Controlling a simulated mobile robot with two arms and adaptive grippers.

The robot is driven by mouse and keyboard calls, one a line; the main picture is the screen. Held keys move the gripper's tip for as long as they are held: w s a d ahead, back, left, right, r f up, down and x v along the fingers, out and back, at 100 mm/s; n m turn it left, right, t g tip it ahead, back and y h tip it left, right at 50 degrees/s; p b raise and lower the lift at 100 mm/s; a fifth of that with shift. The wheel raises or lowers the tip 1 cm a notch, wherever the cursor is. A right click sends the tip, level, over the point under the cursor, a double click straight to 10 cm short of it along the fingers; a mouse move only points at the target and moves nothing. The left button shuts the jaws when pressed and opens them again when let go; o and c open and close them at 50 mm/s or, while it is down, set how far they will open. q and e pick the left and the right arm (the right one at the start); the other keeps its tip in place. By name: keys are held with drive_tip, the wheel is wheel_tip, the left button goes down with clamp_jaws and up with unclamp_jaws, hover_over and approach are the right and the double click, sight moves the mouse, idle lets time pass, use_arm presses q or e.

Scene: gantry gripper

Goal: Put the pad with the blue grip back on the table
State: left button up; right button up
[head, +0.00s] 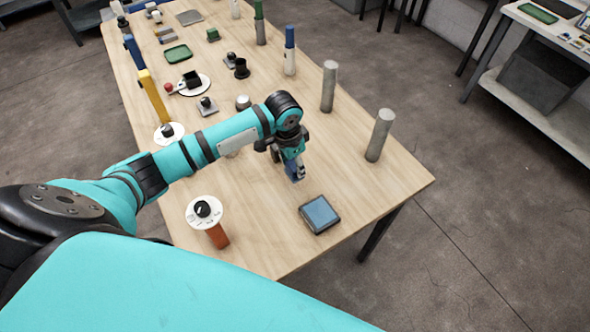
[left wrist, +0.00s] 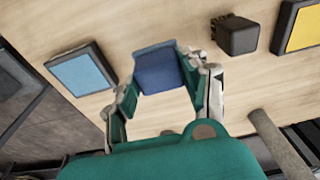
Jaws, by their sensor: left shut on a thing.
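My left gripper (head: 296,172) is low over the near part of the table (head: 262,190), pointing down. In the left wrist view the gripper (left wrist: 160,98) has its fingers on both sides of a dark blue block (left wrist: 158,70), which looks like the blue grip. Only a little blue of this grip (head: 292,167) shows in the head view, between the fingers. My right gripper is not in view.
A light blue square in a dark frame (head: 320,214) lies just in front of the gripper. Two grey posts (head: 328,86) (head: 379,134) stand on the right. A white disc with a black knob (head: 204,212) is at the left. Bare wood lies between them.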

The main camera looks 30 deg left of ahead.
sight(295, 171)
use_arm(q)
wheel_tip(295, 171, down, 3)
drive_tip(key=shift+f+p, duration=0.15)
drive_tip(key=shift+p, duration=0.2)
drive_tip(key=shift+f, duration=0.4)
drive_tip(key=o, duration=1)
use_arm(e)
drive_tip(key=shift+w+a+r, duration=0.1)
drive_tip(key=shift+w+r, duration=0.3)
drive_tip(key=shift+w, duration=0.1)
use_arm(q)
drive_tip(key=r, duration=0.3)
drive_tip(key=r+b, duration=0.1)
drive_tip(key=r, duration=0.3)
drive_tip(key=s+r, duration=0.1)
drive_tip(key=r, duration=0.2)
drive_tip(key=shift+s+a+r, duration=0.1)
drive_tip(key=shift+a+r, duration=0.2)
drive_tip(key=shift+r, duration=0.1)
drive_tip(key=shift+s+r+b, duration=0.1)
drive_tip(key=shift+r+b, duration=0.2)
drive_tip(key=shift+r, duration=0.2)
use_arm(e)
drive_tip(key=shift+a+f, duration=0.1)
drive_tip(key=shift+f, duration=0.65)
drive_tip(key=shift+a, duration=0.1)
